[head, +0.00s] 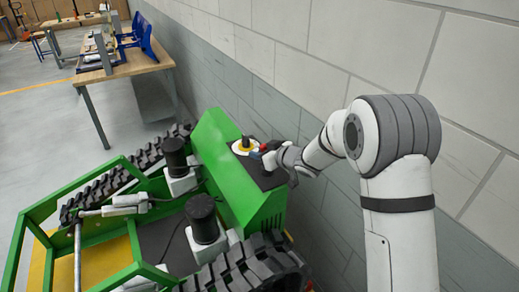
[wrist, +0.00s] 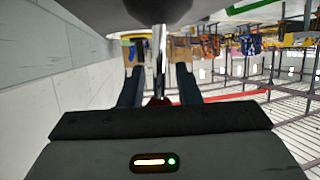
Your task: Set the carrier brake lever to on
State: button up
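The green tracked carrier (head: 222,165) stands beside the wall in the head view, with a dark panel on its top. My gripper (head: 268,154) is over that panel, at its right side. In the wrist view, a bright metal rod (wrist: 160,60), seemingly the brake lever, runs down between the two fingers of my gripper (wrist: 159,88). A dark red end shows low between them. The fingers are apart, with a visible gap on each side of the rod. In the head view my gripper largely hides the lever, and its setting cannot be told.
A black knob on a yellow ring (head: 244,146) sits on the panel just left of my gripper. Black tracks (head: 255,268) flank the carrier. The block wall (head: 300,75) runs close behind my arm. A wooden workbench (head: 126,66) stands at the upper left.

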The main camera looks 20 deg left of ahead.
jog(key=shift+o, duration=0.8)
jog(key=shift+w, duration=0.2)
jog(key=shift+o, duration=0.7)
jog(key=shift+s+r, duration=0.1)
jog(key=shift+r, duration=0.25)
jog(key=b+v, duration=0.1)
jog(key=v, duration=0.6)
jog(key=shift+s+d, duration=0.2)
jog(key=shift+d, duration=0.1)
